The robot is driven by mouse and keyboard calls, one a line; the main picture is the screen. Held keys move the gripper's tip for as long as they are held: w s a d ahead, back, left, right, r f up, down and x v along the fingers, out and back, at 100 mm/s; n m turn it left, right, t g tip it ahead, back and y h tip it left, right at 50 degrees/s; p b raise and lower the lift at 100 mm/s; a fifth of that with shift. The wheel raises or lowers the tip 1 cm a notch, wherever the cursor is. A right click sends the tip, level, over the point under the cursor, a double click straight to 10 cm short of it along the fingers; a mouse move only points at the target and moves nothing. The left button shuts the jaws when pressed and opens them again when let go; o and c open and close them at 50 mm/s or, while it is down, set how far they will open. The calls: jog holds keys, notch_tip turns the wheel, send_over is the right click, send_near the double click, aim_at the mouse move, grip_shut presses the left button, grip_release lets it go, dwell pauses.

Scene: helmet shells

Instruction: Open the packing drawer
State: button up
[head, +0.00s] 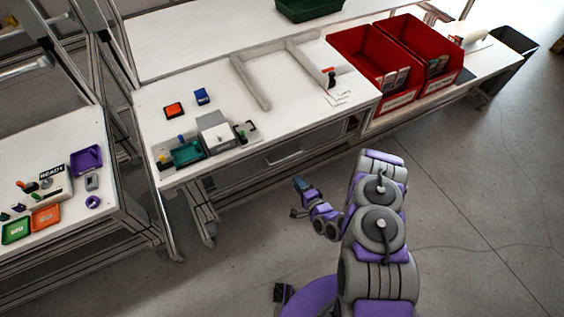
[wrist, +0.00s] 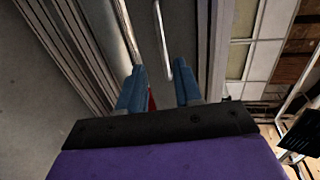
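The packing drawer (head: 300,149) is a grey front set under the white workbench top in the head view. It looks shut, with a thin pale handle (head: 283,157) on its face. My gripper (head: 299,183) is in front of and below the drawer, apart from it. In the wrist view my gripper (wrist: 160,88) has two blue fingers spread with a gap between them, and it is empty. A thin bright bar that looks like the handle (wrist: 161,40) shows beyond the gap between the fingertips. The wrist view does not show contact.
The workbench (head: 205,75) carries a grey frame (head: 258,82), a teal tray (head: 187,153) and small parts. Two red bins (head: 372,62) stand at its right. A side table (head: 60,140) stands at left. The floor right of my arm is clear.

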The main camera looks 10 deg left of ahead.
aim_at(282, 160)
jog(key=b+x, duration=0.4)
jog(key=x, duration=1.1)
jog(key=shift+c, duration=0.4)
grip_shut()
jog(key=shift+d, duration=0.1)
